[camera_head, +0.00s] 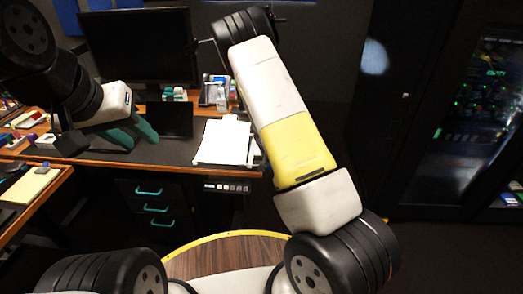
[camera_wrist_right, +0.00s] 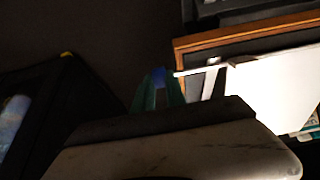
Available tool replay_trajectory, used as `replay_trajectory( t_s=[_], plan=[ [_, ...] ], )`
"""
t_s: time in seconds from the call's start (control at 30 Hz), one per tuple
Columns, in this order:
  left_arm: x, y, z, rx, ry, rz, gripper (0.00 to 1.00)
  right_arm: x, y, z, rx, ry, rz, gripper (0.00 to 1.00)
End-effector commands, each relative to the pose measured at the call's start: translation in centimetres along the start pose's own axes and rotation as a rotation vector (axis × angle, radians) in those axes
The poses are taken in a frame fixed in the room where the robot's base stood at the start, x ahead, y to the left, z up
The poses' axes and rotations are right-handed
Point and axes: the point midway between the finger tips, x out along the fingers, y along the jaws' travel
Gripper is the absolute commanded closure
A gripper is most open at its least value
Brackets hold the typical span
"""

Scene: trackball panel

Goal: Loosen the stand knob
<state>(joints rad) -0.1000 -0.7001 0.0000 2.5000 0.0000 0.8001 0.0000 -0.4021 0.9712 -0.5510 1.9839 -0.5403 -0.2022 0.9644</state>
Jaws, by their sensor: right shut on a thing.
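In the right wrist view, the teal fingers of my right gripper (camera_wrist_right: 158,80) come together on a small blue piece, which I take to be the stand knob (camera_wrist_right: 159,74). It is mostly covered by the fingertips, and a pale bar (camera_wrist_right: 196,70) reaches it from the right. In the head view, my right arm reaches up beside the monitor (camera_head: 137,47), and its gripper is hidden there. My left gripper (camera_head: 143,140) is in front of the monitor, low over the desk, with its teal fingers apart and nothing visible between them.
The desk holds a white paper pad (camera_head: 224,142), a small dark screen (camera_head: 170,120) and several small items below the monitor. Teal-handled drawers (camera_head: 155,208) are under the desk. A dark cabinet (camera_head: 480,110) stands at the right. Floor between desk and cabinet looks clear.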

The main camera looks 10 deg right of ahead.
Motion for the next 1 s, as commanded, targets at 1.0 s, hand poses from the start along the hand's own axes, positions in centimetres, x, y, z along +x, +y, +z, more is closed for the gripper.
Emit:
replay_trajectory(
  t_s=[1.0],
  plan=[
    [0.0,0.0,0.0,0.0,0.0,0.0,0.64,0.7,0.2,2.1,-0.004,0.817,0.005,1.0]
  ],
)
